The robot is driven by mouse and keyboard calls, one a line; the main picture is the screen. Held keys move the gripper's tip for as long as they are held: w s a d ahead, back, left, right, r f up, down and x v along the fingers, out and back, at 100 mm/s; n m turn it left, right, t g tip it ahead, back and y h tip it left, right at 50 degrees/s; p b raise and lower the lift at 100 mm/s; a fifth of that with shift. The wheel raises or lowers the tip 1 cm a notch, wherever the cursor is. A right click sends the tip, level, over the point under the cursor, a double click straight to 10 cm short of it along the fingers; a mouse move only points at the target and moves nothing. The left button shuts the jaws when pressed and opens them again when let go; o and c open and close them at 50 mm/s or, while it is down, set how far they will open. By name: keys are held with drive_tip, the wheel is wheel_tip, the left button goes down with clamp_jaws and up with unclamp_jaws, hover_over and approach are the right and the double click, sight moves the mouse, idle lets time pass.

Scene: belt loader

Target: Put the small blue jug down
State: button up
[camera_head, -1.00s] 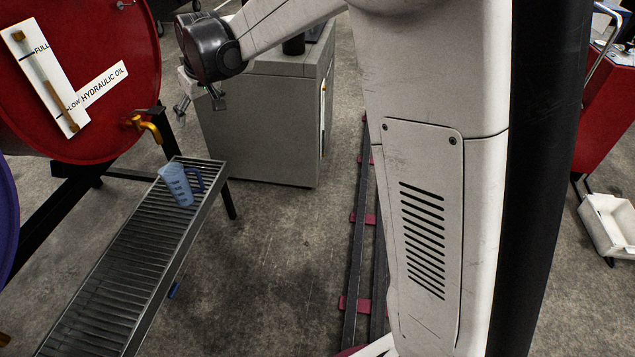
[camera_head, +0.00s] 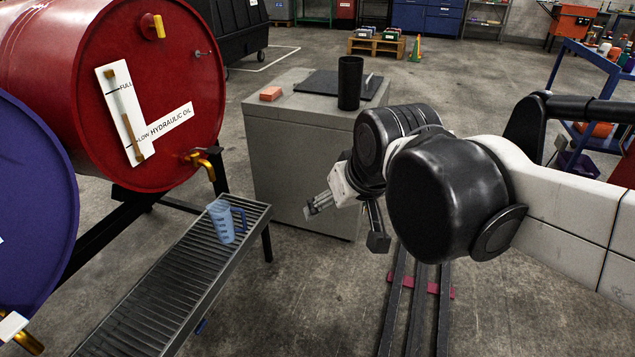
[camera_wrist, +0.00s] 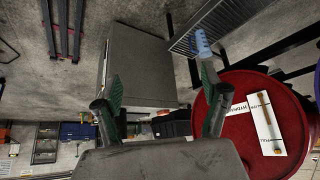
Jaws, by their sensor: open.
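The small blue jug (camera_head: 223,222) stands on the slatted metal grating (camera_head: 165,287), near its far end, below the brass tap of the red drum. Its darker blue handle faces right. It also shows in the wrist view (camera_wrist: 203,44), beyond the fingers and apart from them. My gripper (camera_head: 343,222) is open and empty, in front of the grey cabinet and to the right of the jug. In the wrist view its two fingers (camera_wrist: 160,92) are spread wide with nothing between them.
The red hydraulic oil drum (camera_head: 120,75) lies at the left on a black stand, with a purple drum (camera_head: 35,210) nearer. A grey cabinet (camera_head: 300,165) bears a black cylinder (camera_head: 350,82) and an orange-red block (camera_head: 271,94). Rails (camera_head: 418,310) run along the floor.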

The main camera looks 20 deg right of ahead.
drive_tip(key=s+d+f, duration=0.1)
drive_tip(key=s+f, duration=0.2)
drive_tip(key=s, duration=0.4)
drive_tip(key=shift+d+f+m, duration=0.25)
drive_tip(key=shift+d+m, duration=0.1)
drive_tip(key=shift+m, duration=0.05)
wheel_tip(320, 180, up, 14)
drive_tip(key=p, duration=1.4)
drive_tip(key=shift+r, duration=0.15)
drive_tip(key=shift+c, duration=0.5)
